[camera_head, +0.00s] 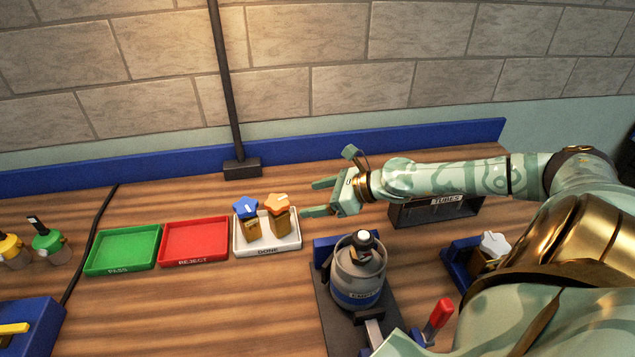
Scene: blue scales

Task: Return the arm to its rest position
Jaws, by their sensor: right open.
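My right arm reaches in from the right across the table. Its gripper (319,197) is open and empty, its fingers pointing left, just right of the white DONE tray (268,248). In the DONE tray stand two brown pieces, one with a blue star-shaped top (245,209) and one with an orange star-shaped top (278,204). The fingers look apart from both pieces. My left gripper is not in view.
A green PASS tray (122,250) and red REJECT tray (194,241) lie left. A grey canister (359,274) stands in front of the gripper; a TUBES box (437,211) sits below my forearm. A red-handled clamp (438,315) rises near the front. A dark pole (227,90) stands behind.

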